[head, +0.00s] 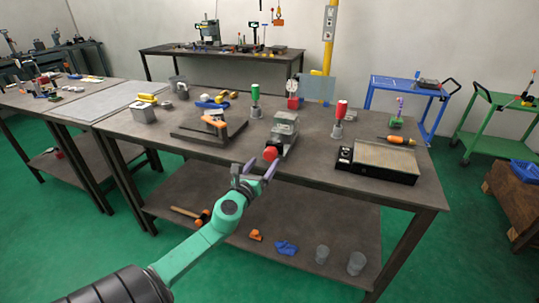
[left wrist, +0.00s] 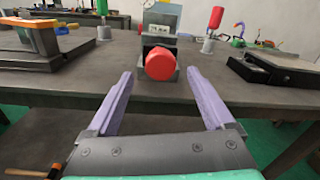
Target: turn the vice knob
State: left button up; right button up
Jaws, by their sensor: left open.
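The vice knob (head: 270,153) is a red, faceted round knob on the front of a small grey vice (head: 286,124) near the front edge of the workbench. In the left wrist view the knob (left wrist: 160,63) is just beyond the fingertips, between their lines. My left gripper (head: 255,165) is open, with purple fingers pointing at the knob. In the left wrist view its fingers (left wrist: 162,85) are wide apart with nothing between them, and they do not appear to touch the knob. My right gripper is not in view.
An orange-handled tool on a dark plate (head: 192,137) stands left of the vice. A red-topped bottle (head: 339,120) and a dark-framed flat device (head: 378,160) stand to the right. The bench's front edge (head: 310,181) is below the knob. A lower shelf holds several items.

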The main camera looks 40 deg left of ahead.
aim_at(268, 157)
pick_arm(q)
jog(key=x, duration=0.5)
jog(key=shift+w+a, duration=0.1)
jog(key=shift+w, duration=0.15)
jog(key=shift+c, duration=0.4)
jog(key=shift+s, duration=0.1)
jog(key=c, duration=1.3)
jog(key=shift+r+m+p, duration=0.25)
jog(key=shift+m+p, duration=0.2)
jog(key=shift+m, duration=0.75)
jog(key=shift+m+p, duration=0.35)
jog(key=shift+m, duration=0.35)
jog(key=shift+f+m, duration=0.2)
jog(key=shift+m, duration=0.1)
